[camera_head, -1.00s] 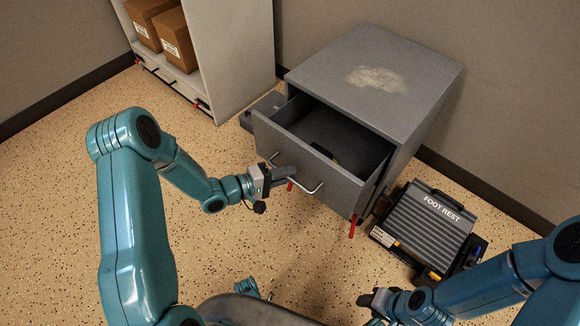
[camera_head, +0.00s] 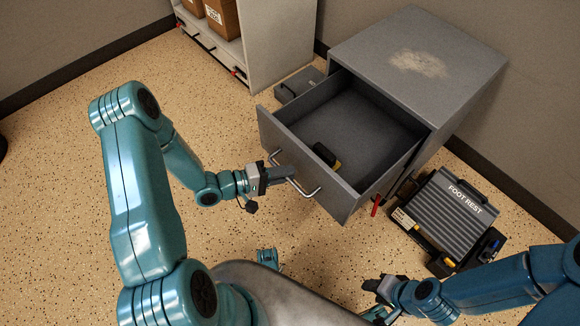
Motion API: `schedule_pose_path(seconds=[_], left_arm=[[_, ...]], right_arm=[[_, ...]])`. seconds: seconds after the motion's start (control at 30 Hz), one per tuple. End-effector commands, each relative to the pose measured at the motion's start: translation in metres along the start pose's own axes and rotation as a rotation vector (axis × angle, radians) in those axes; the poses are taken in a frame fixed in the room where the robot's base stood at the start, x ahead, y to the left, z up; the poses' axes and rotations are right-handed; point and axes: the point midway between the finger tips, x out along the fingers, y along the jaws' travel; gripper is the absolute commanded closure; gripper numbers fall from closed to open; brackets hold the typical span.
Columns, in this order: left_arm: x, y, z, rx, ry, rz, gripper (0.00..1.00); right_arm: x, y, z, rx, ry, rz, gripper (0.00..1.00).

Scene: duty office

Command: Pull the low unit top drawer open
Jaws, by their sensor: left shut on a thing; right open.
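The low unit (camera_head: 455,42) is a grey metal cabinet with a pale worn patch on its top. Its top drawer (camera_head: 305,164) is pulled well out. A black and yellow object (camera_head: 327,156) lies inside the drawer near the front panel. My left gripper (camera_head: 284,172) is shut on the left part of the drawer's bar handle (camera_head: 308,190). My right gripper (camera_head: 368,286) is open and empty, low over the floor in front of the unit, apart from it.
A ribbed foot rest (camera_head: 452,212) stands on the floor right of the unit, with other items beside it. A grey box (camera_head: 298,84) is on the floor behind the drawer. A shelf (camera_head: 277,45) with cardboard boxes (camera_head: 222,18) stands at the back.

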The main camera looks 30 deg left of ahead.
Motion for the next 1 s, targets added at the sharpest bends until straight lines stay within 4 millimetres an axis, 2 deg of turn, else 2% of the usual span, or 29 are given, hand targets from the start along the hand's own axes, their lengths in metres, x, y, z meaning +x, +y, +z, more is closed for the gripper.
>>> schedule_pose_path(seconds=[0.4,0.43,0.5,1.0], left_arm=[[-0.0049,-0.0006,0.0010,0.002,0.002,0.001,1.00],[-0.0051,-0.0006,0.0011,0.002,0.002,0.001,0.80],[-0.0055,-0.0007,0.0013,0.002,0.002,0.001,0.62],[-0.0098,-0.0004,0.0017,0.001,0.001,0.000,0.62]], right_arm=[[-0.0004,-0.0002,0.0003,0.000,-0.001,0.000,0.57],[-0.0004,-0.0002,0.0003,0.000,-0.001,0.000,0.57],[-0.0004,-0.0002,0.0003,0.000,-0.001,0.000,0.57],[-0.0019,-0.0008,0.0004,0.000,-0.001,0.000,0.57]])
